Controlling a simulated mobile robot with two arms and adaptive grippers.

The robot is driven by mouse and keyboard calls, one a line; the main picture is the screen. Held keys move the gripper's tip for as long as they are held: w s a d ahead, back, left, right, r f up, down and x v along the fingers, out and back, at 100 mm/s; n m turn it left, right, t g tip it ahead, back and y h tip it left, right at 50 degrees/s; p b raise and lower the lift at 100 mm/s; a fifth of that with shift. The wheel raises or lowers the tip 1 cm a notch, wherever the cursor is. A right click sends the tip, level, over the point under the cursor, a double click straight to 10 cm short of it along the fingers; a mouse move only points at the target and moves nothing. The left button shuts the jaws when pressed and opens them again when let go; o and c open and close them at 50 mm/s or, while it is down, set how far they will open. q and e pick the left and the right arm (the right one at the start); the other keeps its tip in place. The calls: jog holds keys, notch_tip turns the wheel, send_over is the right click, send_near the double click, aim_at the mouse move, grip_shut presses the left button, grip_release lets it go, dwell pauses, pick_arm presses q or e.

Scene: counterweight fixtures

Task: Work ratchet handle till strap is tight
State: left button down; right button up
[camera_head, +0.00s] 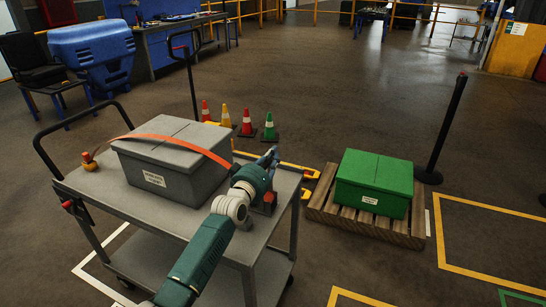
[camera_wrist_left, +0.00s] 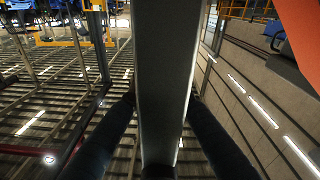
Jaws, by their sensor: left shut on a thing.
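An orange strap (camera_head: 187,140) runs over the lid of a grey box (camera_head: 165,165) on a grey cart. Its left end meets an orange-yellow anchor (camera_head: 88,161) at the cart's left side. Its right end drops behind my left arm towards the ratchet (camera_head: 267,203), which is mostly hidden. My left gripper (camera_head: 270,158) is at the right side of the box. In the left wrist view, a long grey bar (camera_wrist_left: 166,70), seemingly the ratchet handle, stands between the two dark fingers, which are shut on it. An orange piece, seemingly the strap, also shows there (camera_wrist_left: 302,25). My right gripper is not in view.
The cart (camera_head: 125,205) has a handle rail on its left. A green box (camera_head: 374,183) sits on a wooden pallet (camera_head: 330,213) to the right, near a black post (camera_head: 447,125). Several small cones (camera_head: 247,122) stand behind the cart.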

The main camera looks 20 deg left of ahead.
pick_arm(q)
jog(key=shift+r, duration=0.15)
jog(key=c, duration=1.7)
grip_release()
jog(key=shift+s+f, duration=0.2)
jog(key=shift+s, duration=0.4)
jog(key=s, duration=1.1)
jog(key=shift+a+r, duration=0.1)
jog(key=shift+a, duration=0.15)
jog(key=shift+w, duration=0.1)
